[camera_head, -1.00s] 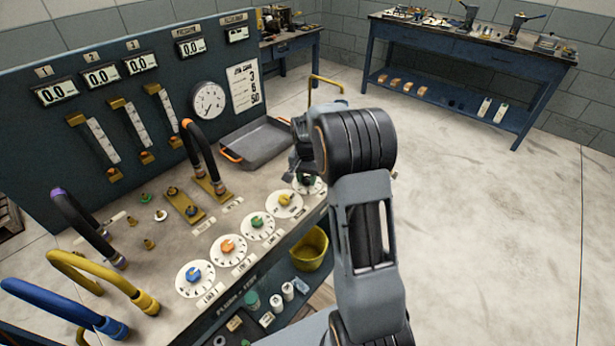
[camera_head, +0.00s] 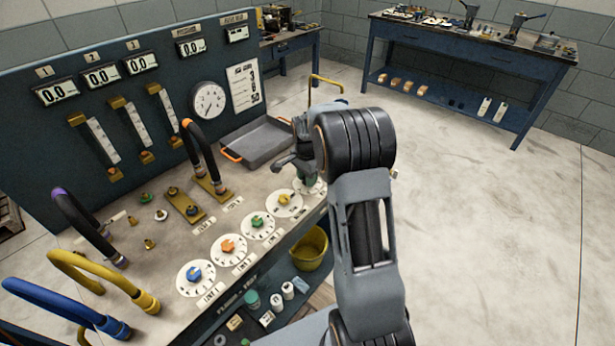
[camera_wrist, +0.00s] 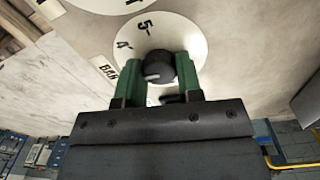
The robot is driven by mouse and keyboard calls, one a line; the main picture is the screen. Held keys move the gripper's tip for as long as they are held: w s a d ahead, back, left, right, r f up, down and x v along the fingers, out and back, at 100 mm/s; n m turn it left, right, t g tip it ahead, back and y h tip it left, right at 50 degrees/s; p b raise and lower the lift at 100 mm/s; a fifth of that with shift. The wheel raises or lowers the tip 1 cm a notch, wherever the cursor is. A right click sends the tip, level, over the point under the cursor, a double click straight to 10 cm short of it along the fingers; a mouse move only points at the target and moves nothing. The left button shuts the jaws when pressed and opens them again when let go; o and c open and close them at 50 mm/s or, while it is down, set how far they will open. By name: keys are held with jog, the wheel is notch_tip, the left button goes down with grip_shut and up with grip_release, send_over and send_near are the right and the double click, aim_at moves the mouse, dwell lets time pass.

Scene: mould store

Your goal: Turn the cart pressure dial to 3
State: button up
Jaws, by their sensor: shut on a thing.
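The pressure dial (camera_wrist: 183,30) is a round white disc with black figures, a 5 and a 4 among them, and a label reading BAR beside it. Its dark knob (camera_wrist: 158,67) sits between the green fingers of my gripper (camera_wrist: 158,78), which is shut on it in the wrist view. The knob's pointer and the dial's lower part are hidden by my gripper. In the head view my gripper (camera_head: 307,184) is down at this dial (camera_head: 318,190), the last in the row on the cart (camera_head: 140,262), and covers most of it.
Dials with yellow (camera_head: 284,199), green (camera_head: 257,222), orange (camera_head: 228,246) and blue knobs (camera_head: 195,272) line up to the left. A grey tray (camera_head: 262,132) with orange handles lies behind. Hoses (camera_head: 62,305) arch at the left. A gauge (camera_head: 209,101) and displays stand on the back panel.

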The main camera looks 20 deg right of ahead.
jog(key=shift+r, duration=0.1)
jog(key=o, duration=0.9)
jog(key=r, duration=1.3)
jog(key=shift+w+r, duration=0.2)
jog(key=shift+r, duration=0.15)
jog(key=shift+s+a+r+n+t+p, duration=0.1)
jog(key=shift+s+a+n+t+p, duration=0.45)
jog(key=shift+s+a+n, duration=2.4)
jog(key=shift+s+a+r+n+t+p, duration=0.1)
jog(key=shift+s+a+n+t+p, duration=0.4)
jog(key=shift+s+n, duration=2.85)
jog(key=shift+s+a+r+n+t+p, duration=0.2)
jog(key=shift+s+a+n+t, duration=1.3)
jog(key=shift+s, duration=3.5)
